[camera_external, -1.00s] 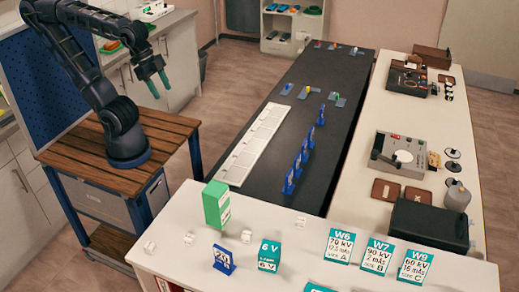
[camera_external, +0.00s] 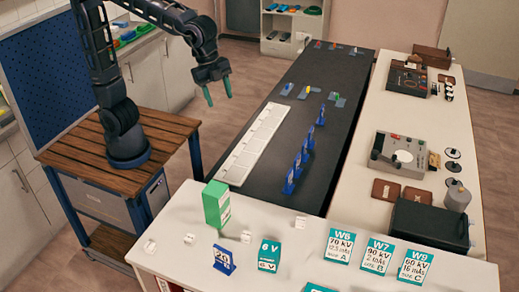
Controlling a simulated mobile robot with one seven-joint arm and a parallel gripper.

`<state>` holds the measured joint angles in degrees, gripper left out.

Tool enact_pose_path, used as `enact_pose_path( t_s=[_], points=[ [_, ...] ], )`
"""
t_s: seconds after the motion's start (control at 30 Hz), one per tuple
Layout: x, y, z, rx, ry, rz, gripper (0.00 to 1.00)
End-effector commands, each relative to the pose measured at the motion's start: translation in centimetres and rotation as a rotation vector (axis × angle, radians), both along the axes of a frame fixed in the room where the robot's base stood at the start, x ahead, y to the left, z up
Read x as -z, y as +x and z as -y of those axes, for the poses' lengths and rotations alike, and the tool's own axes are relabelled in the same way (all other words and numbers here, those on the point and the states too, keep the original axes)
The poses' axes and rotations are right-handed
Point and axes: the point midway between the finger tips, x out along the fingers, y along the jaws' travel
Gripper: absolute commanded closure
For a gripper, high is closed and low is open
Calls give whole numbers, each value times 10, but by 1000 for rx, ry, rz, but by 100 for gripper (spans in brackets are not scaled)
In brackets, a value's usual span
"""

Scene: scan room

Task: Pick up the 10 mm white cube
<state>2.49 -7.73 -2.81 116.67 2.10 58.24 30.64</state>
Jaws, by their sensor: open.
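Several small white cubes stand apart on the white front table: one at the left (camera_external: 150,246), one right of it (camera_external: 189,238), one near the blue sign (camera_external: 246,236) and one further right (camera_external: 300,222). I cannot tell which is the 10 mm one. My gripper (camera_external: 219,95) is open and empty, with its green fingers pointing down. It is high up, well behind the cubes in the picture, near the left side of the dark table.
A green and white box (camera_external: 217,204), a blue sign (camera_external: 223,259) and a teal 6 V block (camera_external: 269,256) stand among the cubes. Teal-topped cards (camera_external: 339,246) stand at right. The dark table (camera_external: 345,105) bears a white strip (camera_external: 252,143) and several blue upright markers (camera_external: 298,166).

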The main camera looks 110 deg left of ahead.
Motion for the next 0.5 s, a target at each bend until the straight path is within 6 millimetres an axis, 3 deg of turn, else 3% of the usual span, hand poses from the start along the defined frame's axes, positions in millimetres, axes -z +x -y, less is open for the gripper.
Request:
enact_pose_path(
  t_s=[0.1, 0.5],
  points=[
    [9, 37, 8, 76, 17, -26, 47],
    [57, 150, 39, 338, 58, -102, 47]
  ],
)
